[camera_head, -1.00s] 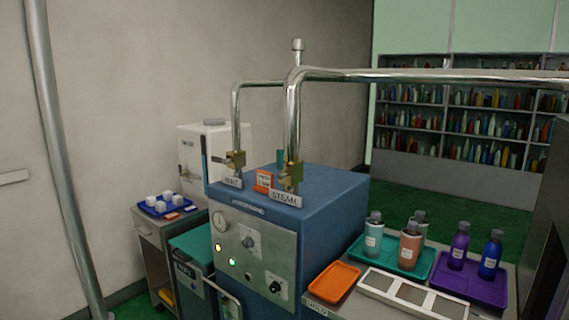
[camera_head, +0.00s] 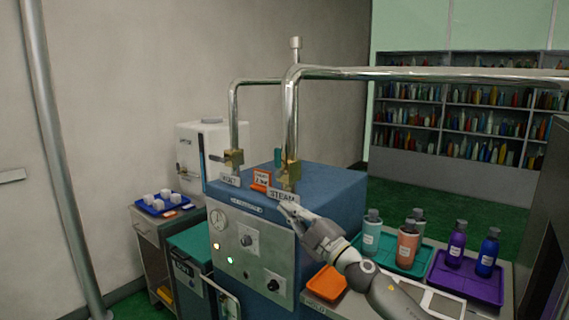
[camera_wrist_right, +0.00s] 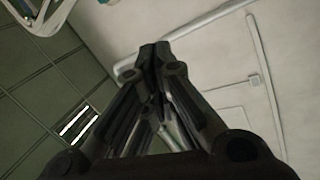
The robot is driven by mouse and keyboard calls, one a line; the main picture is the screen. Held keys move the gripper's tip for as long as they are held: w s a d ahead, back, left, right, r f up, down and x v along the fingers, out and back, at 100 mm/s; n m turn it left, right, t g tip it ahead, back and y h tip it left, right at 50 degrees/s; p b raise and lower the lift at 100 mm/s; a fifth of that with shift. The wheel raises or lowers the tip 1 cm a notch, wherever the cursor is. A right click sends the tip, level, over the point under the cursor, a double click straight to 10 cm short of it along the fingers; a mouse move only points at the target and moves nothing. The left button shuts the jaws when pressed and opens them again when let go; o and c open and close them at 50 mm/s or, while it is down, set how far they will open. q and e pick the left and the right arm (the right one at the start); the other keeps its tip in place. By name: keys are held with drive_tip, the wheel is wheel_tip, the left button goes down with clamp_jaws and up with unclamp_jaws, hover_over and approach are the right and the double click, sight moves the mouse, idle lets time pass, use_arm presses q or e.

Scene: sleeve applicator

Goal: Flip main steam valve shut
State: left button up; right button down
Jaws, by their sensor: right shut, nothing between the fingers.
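The brass steam valve (camera_head: 288,170) sits on the thick vertical pipe above the blue machine (camera_head: 335,188), behind the STEAM label (camera_head: 283,196). A teal upright piece (camera_head: 278,157), seemingly its lever, stands just left of the pipe. My right gripper (camera_head: 286,207) is shut and empty, its fingertips just below the STEAM label; whether they touch it I cannot tell. In the right wrist view its fingers (camera_wrist_right: 150,55) are together and point up towards wall and ceiling, with no valve visible. My left gripper is not in view.
A second brass valve (camera_head: 233,158) with a dark lever is on the thinner pipe to the left. A teal tray (camera_head: 408,262) and a purple tray (camera_head: 466,283) with bottles are at right. A horizontal pipe (camera_head: 430,74) runs overhead.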

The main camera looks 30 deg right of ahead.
drive_tip(key=d+r+n+g+y, duration=0.1)
drive_tip(key=d+r+n+g, duration=0.3)
drive_tip(key=d, duration=0.7)
wheel_tip(320, 180, up, 4)
drive_tip(key=shift+w+r+n+g+y, duration=0.1)
drive_tip(key=shift+w+n+g+y, duration=0.2)
drive_tip(key=shift+n, duration=0.9)
drive_tip(key=shift+w+a, duration=0.1)
